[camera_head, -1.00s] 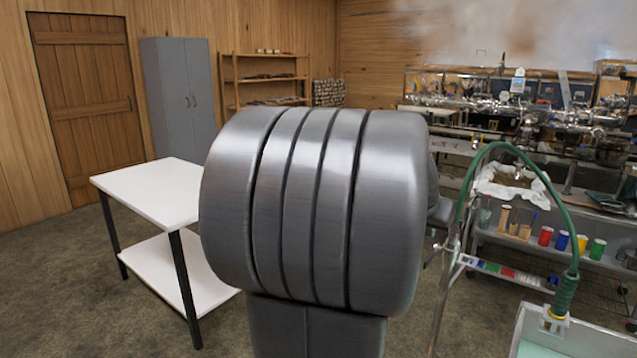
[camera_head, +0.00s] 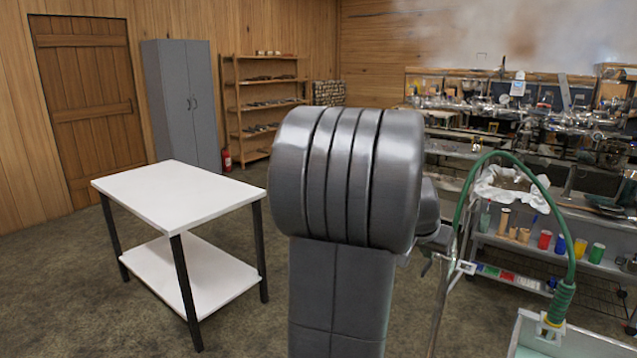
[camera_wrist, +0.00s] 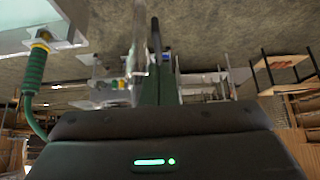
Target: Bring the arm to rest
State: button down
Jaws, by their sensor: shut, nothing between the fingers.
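My arm stands in the middle of the head view, a large grey rounded, ribbed joint on a grey upright link. It hides part of the room behind it. In the wrist view my gripper (camera_wrist: 157,66) shows its dark narrow fingers together, with nothing held between them. Its dark body with a green light fills the bottom of that view. The wrist view shows the room upside down. In the head view the fingers cannot be made out.
A white two-shelf table (camera_head: 178,192) stands to the left. A green hose (camera_head: 508,155) arches on the right, near a cart with coloured cups (camera_head: 562,244) and a pale basin (camera_head: 570,340). A grey cabinet (camera_head: 182,105) and wooden shelves (camera_head: 238,120) are behind. Floor between is open.

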jog(key=shift+w+d+r+g+y+p, duration=0.2)
jog(key=shift+r+g+y+p, duration=0.3)
jog(key=shift+p, duration=1.55)
jog(key=shift+w+d+r+p, duration=0.1)
jog(key=shift+r+p, duration=0.2)
jog(key=shift+p, duration=0.95)
jog(key=shift+w+r+g+p, duration=0.1)
jog(key=shift+g+p, duration=0.3)
jog(key=shift+p, duration=0.45)
jog(key=r, duration=0.1)
jog(key=b, duration=0.1)
jog(key=w+r, duration=0.1)
jog(key=shift+d+r, duration=0.3)
jog(key=shift+d, duration=0.1)
jog(key=b+v, duration=0.1)
jog(key=v, duration=0.5)
jog(key=shift+d+r, duration=0.15)
jog(key=shift+r, duration=0.1)
jog(key=shift+f, duration=0.1)
